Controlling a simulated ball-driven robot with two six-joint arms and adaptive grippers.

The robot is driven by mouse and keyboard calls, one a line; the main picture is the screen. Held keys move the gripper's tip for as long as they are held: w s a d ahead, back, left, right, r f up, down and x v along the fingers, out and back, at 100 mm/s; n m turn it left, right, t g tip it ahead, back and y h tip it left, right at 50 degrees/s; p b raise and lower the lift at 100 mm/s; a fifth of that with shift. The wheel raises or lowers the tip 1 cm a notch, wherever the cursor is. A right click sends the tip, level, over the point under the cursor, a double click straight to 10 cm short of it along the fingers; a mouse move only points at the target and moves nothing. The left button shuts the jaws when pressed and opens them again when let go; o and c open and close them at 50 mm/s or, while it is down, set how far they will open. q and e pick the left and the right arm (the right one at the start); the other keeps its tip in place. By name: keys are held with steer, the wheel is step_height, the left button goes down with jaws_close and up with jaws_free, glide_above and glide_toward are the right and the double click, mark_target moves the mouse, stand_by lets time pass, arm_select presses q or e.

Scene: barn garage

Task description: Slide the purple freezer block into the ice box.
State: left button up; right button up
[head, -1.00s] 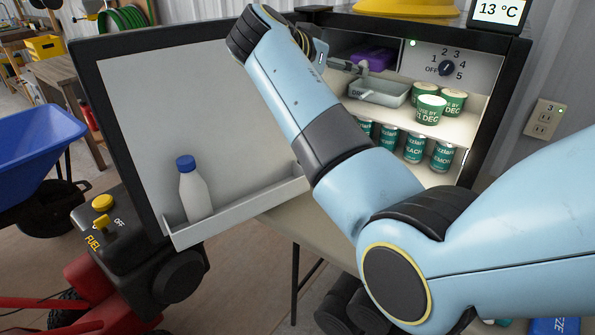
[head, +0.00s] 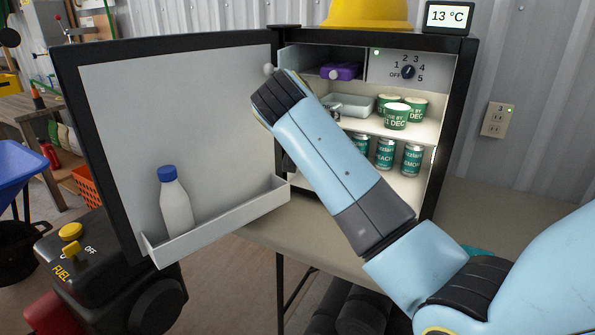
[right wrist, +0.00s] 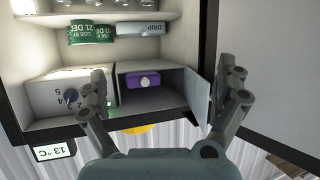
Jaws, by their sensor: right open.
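The purple freezer block (head: 342,71) sits in the ice box (head: 310,57), the upper left compartment of the open fridge. It also shows in the upside-down right wrist view (right wrist: 135,80), with a pale round knob facing out. How deep it sits is unclear. The ice box's flap (right wrist: 194,94) is swung open, close to one finger. My right gripper (right wrist: 168,84) is open and empty, its fingers spread in front of the ice box. In the head view my right forearm hides most of it. My left gripper is not in view.
A drip tray (head: 350,105), tubs (head: 397,116) and cans (head: 385,152) fill the shelves below. The open fridge door (head: 170,110) stands left, with a bottle (head: 175,200) in its rack. A dial panel (head: 415,70) is right of the ice box.

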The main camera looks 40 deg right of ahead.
arm_select(q)
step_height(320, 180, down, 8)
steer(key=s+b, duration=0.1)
steer(key=b, duration=0.5)
steer(key=shift+b, duration=0.3)
arm_select(e)
steer(key=s+a+f+n+t+y, duration=0.3)
steer(key=a+f+n+y, duration=0.1)
steer(key=f+n+y, duration=0.2)
steer(key=shift+s+f+t, duration=0.2)
steer(key=shift+f+t, duration=0.2)
